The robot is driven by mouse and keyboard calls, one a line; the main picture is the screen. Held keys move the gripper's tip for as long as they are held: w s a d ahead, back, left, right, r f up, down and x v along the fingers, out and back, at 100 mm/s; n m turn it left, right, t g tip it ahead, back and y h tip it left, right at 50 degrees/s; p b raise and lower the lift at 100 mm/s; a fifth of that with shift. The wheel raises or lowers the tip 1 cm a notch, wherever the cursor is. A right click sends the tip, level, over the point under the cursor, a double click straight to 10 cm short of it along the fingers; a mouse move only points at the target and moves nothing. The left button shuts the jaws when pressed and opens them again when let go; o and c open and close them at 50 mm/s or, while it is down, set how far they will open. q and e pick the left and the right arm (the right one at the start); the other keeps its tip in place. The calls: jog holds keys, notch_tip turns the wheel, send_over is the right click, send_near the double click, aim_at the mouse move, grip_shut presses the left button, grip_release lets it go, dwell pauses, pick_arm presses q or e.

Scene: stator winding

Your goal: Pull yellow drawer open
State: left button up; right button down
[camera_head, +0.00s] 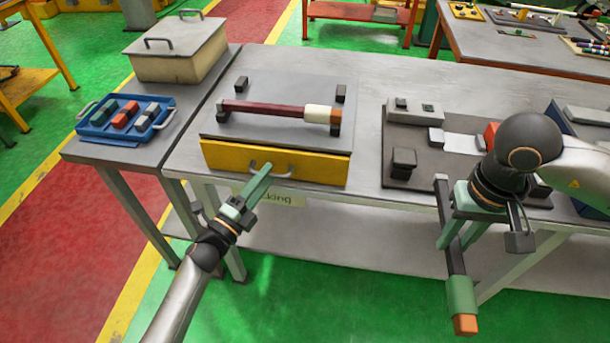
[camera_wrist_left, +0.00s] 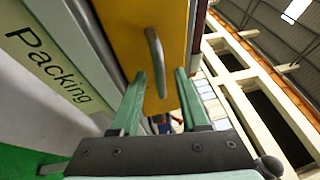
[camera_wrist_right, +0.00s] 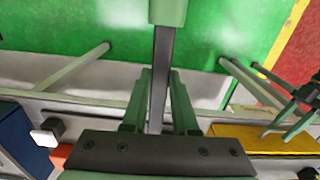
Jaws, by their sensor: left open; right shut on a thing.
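The yellow drawer (camera_head: 225,160) sits under a grey top plate at the left part of the bench, its front facing me. Its grey bar handle (camera_head: 284,173) is at the middle of the front. My left gripper (camera_head: 262,172) is at the handle, fingers open. In the left wrist view the handle (camera_wrist_left: 155,48) stands in line with the gap between the fingertips (camera_wrist_left: 161,73), with no clear contact. My right gripper (camera_head: 452,232) is shut on a dark rod (camera_head: 455,262) with a green sleeve and orange end, held in front of the bench. The rod also shows in the right wrist view (camera_wrist_right: 161,70).
A dark red and cream rod (camera_head: 270,107) lies across supports on the plate above the drawer. A blue tray (camera_head: 88,133) and a lidded beige box (camera_head: 165,68) stand on the left table. A grey fixture board (camera_head: 430,188) lies behind my right arm. A "Packing" label (camera_wrist_left: 45,65) is below the drawer.

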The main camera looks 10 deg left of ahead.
pick_arm(q)
grip_shut()
dwell(1.4)
